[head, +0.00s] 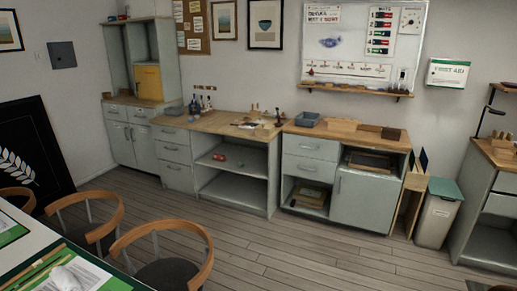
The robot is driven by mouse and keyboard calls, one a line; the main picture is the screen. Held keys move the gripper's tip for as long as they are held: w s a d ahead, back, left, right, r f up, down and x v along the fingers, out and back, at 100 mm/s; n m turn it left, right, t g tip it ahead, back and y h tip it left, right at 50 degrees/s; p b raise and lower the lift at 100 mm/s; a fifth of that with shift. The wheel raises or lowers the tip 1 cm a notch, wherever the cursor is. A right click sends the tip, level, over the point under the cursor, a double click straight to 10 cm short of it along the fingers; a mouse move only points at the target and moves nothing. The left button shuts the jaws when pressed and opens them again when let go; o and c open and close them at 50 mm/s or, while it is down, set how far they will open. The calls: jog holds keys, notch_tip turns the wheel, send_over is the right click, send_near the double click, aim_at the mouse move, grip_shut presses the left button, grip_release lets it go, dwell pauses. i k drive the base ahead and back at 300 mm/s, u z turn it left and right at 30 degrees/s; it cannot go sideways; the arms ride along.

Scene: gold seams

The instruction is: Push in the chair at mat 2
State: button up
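Three chairs with curved wooden backs and dark seats show at the lower left. The nearest chair (188,226) stands by the near end of the table (32,242), its seat partly cut off by the bottom edge. A second chair (112,204) stands further along the same side, and a third chair (17,191) is at the left edge, mostly hidden. A near green mat (112,284) carries papers, wooden sticks and a pale object. A far green mat (10,238) is partly in view. No mat number is readable. My gripper is not in view.
Grey cabinets (270,147) with wooden tops line the back wall. A bin (436,217) with a green lid stands at the right, beside another cabinet (490,215). A black panel (33,145) leans at the left. The plank floor (300,250) between chairs and cabinets is clear.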

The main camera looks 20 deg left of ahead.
aim_at(96, 238)
jog(key=u, duration=1)
jog(key=i, duration=0.85)
jog(key=u, duration=1.1)
jog(key=i, duration=0.45)
jog(key=z, duration=1.7)
jog(key=i, duration=3.65)
jog(key=u, duration=1.25)
